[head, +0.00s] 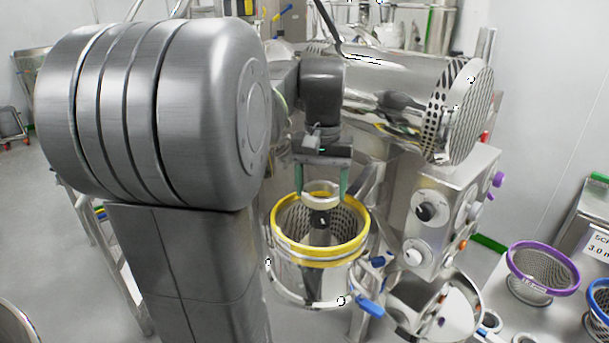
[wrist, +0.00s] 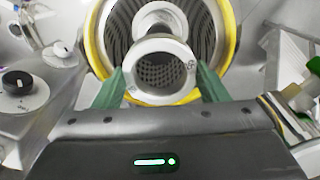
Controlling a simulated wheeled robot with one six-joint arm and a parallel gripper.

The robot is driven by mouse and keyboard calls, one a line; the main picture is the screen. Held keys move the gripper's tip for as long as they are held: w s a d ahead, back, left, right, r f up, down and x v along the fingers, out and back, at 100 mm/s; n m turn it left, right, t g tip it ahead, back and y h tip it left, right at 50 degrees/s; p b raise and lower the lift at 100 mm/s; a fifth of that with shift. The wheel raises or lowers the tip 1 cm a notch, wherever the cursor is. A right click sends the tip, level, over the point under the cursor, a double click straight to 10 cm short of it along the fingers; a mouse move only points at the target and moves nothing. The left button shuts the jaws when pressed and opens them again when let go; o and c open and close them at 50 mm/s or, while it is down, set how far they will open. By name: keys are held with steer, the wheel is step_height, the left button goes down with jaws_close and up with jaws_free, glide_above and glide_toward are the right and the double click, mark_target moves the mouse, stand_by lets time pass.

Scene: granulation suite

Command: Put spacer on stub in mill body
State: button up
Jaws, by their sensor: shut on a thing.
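The spacer (wrist: 160,92) is a pale metal ring, held between the green fingers of my gripper (wrist: 160,88). In the head view the spacer (head: 321,190) is at the level of the yellow rim, over the opening. My gripper (head: 321,180) is shut on it from above. The mill body (head: 312,282) is a shiny metal housing with a yellow-rimmed perforated screen (head: 290,243) inside. A dark upright stub (head: 321,222) shows inside the screen below the spacer. In the wrist view, perforated metal shows through the ring's hole; I cannot tell how well ring and stub line up.
A control box (head: 440,212) with knobs stands close right of the mill body. A blue-handled clamp (head: 370,306) juts out at its lower right. A purple-rimmed screen (head: 543,270) stands on a bench farther right. A large metal cylinder (head: 400,85) lies behind.

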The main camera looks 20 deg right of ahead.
mark_target(320, 229)
steer(key=shift+s+f+b, duration=0.2)
steer(key=shift+f+b, duration=0.2)
steer(key=shift+f, duration=0.05)
step_height(320, 229, down, 4)
steer(key=b, duration=0.3)
steer(key=shift+b, duration=0.3)
steer(key=shift+w+f+b, duration=0.1)
steer(key=shift+f+b, duration=1.6)
steer(key=shift+f, duration=1.55)
steer(key=o, duration=1.1)
step_height(320, 229, up, 14)
steer(key=shift+f, duration=0.1)
